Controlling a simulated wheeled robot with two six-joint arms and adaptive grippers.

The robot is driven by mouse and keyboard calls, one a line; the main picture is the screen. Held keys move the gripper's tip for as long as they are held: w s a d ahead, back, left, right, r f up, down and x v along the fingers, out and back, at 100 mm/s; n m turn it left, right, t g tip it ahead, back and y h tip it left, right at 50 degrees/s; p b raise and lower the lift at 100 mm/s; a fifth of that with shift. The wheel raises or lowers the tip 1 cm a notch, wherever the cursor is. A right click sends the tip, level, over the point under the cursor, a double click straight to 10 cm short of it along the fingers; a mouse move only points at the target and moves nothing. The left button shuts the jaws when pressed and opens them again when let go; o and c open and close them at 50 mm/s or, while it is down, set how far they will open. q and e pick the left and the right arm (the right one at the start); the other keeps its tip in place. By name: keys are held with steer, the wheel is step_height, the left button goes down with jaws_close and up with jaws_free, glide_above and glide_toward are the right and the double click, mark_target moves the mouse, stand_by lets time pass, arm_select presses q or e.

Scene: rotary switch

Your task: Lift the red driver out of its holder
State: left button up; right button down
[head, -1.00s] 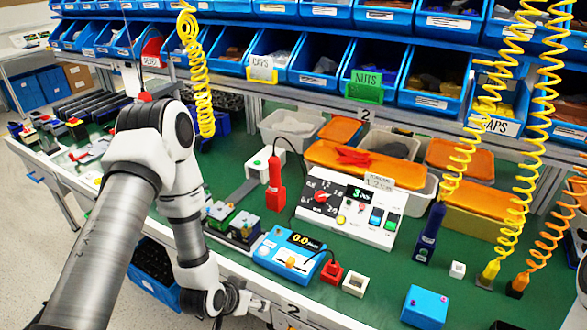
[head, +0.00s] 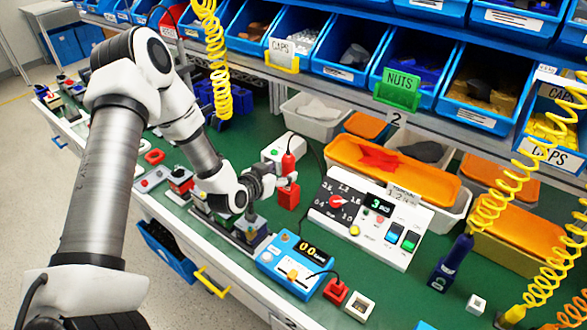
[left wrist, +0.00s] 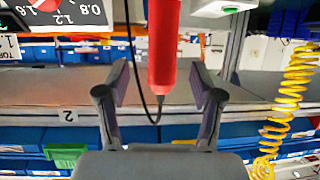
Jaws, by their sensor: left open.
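The red driver (head: 288,194) stands upright beside a white box (head: 277,150) with a green spot, with a dark cord running from its top. My left gripper (head: 285,181) has come in from the left at the driver's body. In the left wrist view the red driver (left wrist: 164,50) hangs between the two spread fingers of my left gripper (left wrist: 160,88), with gaps on both sides. The fingers are open and not closed on it. How the driver sits in its holder is hard to make out. My right gripper is not in view.
Right of the driver is a white control panel (head: 375,222) with a dial and display. In front is a blue box (head: 292,266) with a display. A red block (head: 337,291) and a white square holder (head: 360,306) stand nearby. Bins (head: 402,92) line the back.

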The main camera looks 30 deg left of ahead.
mark_target(285, 168)
arm_select(q)
steer(key=p+x, duration=0.1)
steer(key=x, duration=0.5)
steer(key=shift+s+a, duration=0.1)
steer(key=shift+a, duration=0.05)
steer(key=shift+s, duration=0.15)
steer(key=shift+s+r, duration=0.15)
steer(key=c, duration=0.3)
jaws_close()
steer(key=shift+r, duration=0.15)
